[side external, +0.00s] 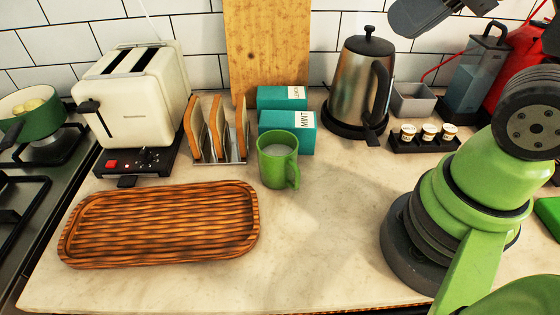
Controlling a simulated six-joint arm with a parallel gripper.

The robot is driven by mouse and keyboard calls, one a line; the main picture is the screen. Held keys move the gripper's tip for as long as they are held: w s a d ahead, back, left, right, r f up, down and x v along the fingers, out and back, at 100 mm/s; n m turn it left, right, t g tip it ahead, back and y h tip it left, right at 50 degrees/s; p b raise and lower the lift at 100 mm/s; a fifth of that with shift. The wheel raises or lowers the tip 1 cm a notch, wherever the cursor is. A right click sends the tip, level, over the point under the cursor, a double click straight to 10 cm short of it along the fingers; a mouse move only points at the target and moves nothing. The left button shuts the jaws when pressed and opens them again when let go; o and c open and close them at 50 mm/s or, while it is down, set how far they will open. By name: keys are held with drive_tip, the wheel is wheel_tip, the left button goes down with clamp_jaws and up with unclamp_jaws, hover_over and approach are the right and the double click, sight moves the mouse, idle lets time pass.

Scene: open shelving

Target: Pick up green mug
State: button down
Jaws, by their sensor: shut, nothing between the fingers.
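My gripper (412,20) shows only in part as dark grey pieces at the top edge of the picture. It is shut and empty, well apart from the mug, up and to the right in the picture. The rest of it is cut off by the frame.
A toast rack (236,161) stands left of the mug, teal tea boxes (287,132) behind it, and a steel kettle (357,85) behind right. A wooden tray (160,225) lies front left. The toaster (130,110) is farther left. Counter in front of the mug is clear.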

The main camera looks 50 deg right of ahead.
unclamp_jaws()
drive_tip(key=n+g+h, duration=0.2)
drive_tip(key=n+g, duration=0.5)
drive_tip(key=n, duration=0.3)
hover_over(278, 153)
drive_tip(key=s+a, duration=0.2)
wheel_tip(278, 153, down, 21)
drive_tip(key=shift+w+f, duration=0.1)
drive_tip(key=shift+f, duration=2.75)
